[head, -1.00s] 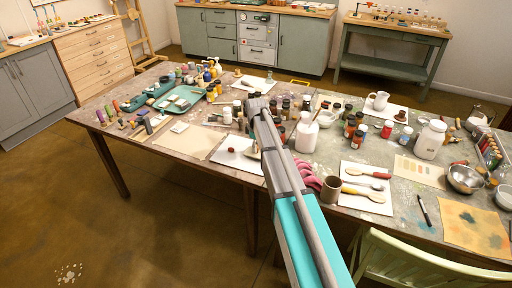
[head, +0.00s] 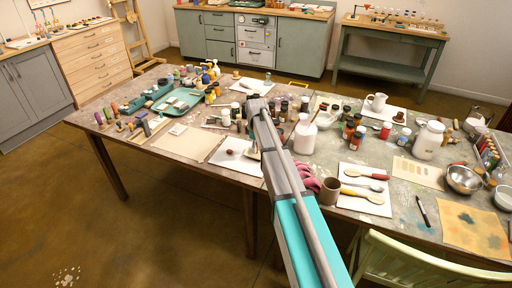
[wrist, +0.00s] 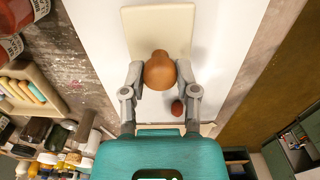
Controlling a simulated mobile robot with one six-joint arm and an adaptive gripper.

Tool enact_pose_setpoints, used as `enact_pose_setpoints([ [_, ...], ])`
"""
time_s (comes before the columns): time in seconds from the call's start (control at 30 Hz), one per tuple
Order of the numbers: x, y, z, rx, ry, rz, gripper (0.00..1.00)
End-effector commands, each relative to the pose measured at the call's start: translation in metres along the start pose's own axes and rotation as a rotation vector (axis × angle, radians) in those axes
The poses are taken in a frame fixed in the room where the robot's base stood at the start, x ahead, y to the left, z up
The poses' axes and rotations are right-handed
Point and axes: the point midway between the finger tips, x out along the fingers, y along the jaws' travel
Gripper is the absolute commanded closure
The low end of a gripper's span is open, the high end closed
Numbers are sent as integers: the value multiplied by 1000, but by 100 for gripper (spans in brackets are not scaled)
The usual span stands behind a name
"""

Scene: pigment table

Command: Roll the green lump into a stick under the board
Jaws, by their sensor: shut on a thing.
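My gripper (wrist: 160,73) is shut on the orange-brown wooden knob (wrist: 160,76) of a cream rectangular board (wrist: 158,28) in the wrist view. The board is over a white sheet (wrist: 228,40); I cannot tell whether it touches the sheet. A small red-brown lump (wrist: 177,107) lies on the sheet beside the knob, clear of the board. The lump also shows as a red spot (head: 231,151) in the head view, left of my arm. I see no green lump; anything under the board is hidden. My arm hides most of the gripper in the head view.
A white jug (head: 305,136) and dark jars stand right of my arm. A pink glove (head: 305,177) and a brown cup (head: 330,190) are near the front edge. A bare beige sheet (head: 188,142) lies to the left. Jars crowd the wrist view's lower left.

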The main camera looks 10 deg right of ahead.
Motion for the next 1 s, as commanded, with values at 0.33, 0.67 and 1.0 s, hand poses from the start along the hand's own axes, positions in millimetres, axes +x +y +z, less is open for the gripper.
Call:
enact_pose_setpoints([
  [0.33, -1, -12, 0, 0, 0, -1, 91],
  [0.67, -1, -14, 0, 0, 0, -1, 91],
  [1.0, 0, -19, 0, 0, 0, -1, 91],
])
